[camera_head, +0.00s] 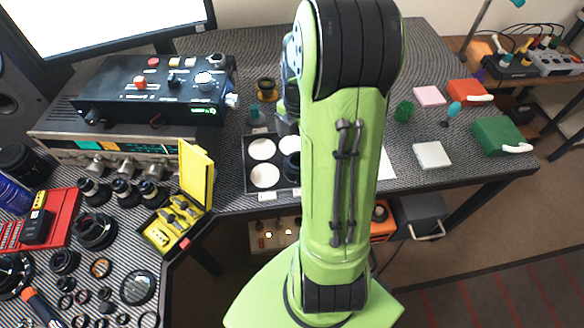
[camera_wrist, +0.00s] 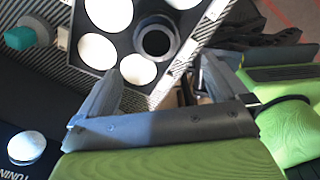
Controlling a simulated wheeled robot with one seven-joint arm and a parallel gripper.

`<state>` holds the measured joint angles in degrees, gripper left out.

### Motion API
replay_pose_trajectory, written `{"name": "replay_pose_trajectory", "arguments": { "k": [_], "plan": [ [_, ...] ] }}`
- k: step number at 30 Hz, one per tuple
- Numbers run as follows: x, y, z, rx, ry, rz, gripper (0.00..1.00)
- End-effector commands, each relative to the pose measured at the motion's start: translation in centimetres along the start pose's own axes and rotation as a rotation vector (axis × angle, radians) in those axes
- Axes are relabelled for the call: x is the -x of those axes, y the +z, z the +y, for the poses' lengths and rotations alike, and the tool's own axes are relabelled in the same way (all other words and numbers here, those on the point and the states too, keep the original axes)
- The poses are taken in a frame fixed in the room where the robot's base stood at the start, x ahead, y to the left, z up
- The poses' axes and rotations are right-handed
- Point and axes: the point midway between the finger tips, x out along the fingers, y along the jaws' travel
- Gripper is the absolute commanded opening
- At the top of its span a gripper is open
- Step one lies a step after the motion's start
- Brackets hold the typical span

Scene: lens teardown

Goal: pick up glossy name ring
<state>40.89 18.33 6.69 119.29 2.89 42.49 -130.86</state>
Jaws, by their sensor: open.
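I cannot tell for sure which part is the glossy name ring. Several small dark rings (camera_head: 105,294) lie on the striped mat at the lower left of the head view, beside a larger dark glossy disc (camera_head: 139,288). A black lens barrel (camera_wrist: 155,40) with an open round mouth sits in a tray (camera_wrist: 78,38) with white round pads in the wrist view. My gripper (camera_wrist: 161,68) is open, with its two grey fingers apart and nothing between them, pointing toward the tray. In the head view my arm hides most of the gripper; the tray (camera_head: 248,186) lies below it.
A yellow case (camera_head: 197,172) stands open left of the tray. A black control box (camera_head: 150,88) with knobs stands behind it. A teal-topped item (camera_head: 254,111) is near the tray.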

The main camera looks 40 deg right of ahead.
Motion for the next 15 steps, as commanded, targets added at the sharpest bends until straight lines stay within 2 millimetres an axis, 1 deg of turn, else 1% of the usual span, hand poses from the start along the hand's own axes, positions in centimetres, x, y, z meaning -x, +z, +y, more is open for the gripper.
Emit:
{"name": "replay_pose_trajectory", "arguments": {
  "k": [1, 4, 6, 11, 14, 15],
  "plan": [
    [-1.9, -0.1, -0.1, 0.001, -0.003, 0.004, 1.00],
    [-4.2, -0.1, 0.0, 0.000, -0.002, 0.004, 1.00],
    [-5.4, -0.1, 0.0, 0.000, -0.002, 0.003, 1.00],
    [-6.7, -0.1, 0.1, 0.000, 0.000, 0.001, 1.00],
    [-8.2, -0.1, 0.2, 0.000, 0.000, 0.002, 1.00],
    [-9.1, -0.1, 0.3, 0.000, -0.001, 0.003, 1.00]
  ]
}}
